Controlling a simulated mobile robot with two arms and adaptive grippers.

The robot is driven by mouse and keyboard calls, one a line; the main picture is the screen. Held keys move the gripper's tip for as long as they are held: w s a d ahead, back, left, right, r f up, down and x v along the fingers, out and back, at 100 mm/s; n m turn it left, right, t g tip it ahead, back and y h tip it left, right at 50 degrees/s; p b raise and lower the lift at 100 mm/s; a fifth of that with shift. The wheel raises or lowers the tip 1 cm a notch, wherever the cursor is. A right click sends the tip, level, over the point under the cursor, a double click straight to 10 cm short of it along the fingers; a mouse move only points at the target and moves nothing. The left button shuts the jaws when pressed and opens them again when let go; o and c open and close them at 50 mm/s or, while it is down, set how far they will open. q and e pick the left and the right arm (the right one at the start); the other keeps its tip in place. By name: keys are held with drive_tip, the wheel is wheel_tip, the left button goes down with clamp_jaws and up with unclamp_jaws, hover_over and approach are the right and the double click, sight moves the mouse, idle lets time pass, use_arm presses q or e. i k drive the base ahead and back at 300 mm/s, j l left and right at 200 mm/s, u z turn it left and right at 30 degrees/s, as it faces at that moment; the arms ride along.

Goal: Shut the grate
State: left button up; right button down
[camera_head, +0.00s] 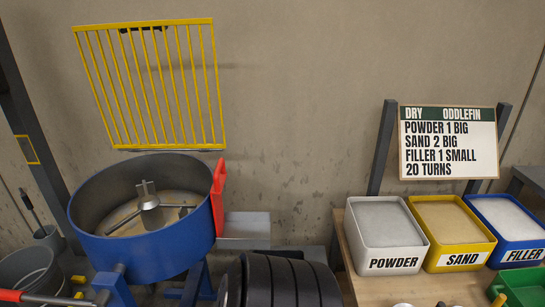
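The yellow barred grate (152,85) stands raised and open, nearly upright, above and behind the blue mixer drum (150,240). Its lower edge is near the drum's back rim. The drum's top is uncovered, and grey mixing paddles (149,202) show inside over a thin tan layer. A red part (218,195) sits on the drum's right rim. Neither of my grippers is in view.
Right of the drum is a grey block (246,226) and, in front, a black ribbed object (290,284). Bins of powder (388,262), sand (462,258) and filler (518,254) stand on a wooden table. A recipe sign (448,142) stands behind. Grey buckets (30,270) are at left.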

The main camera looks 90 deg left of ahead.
sight(162, 25)
drive_tip(key=i+u, duration=0.1)
drive_tip(key=u, duration=1.6)
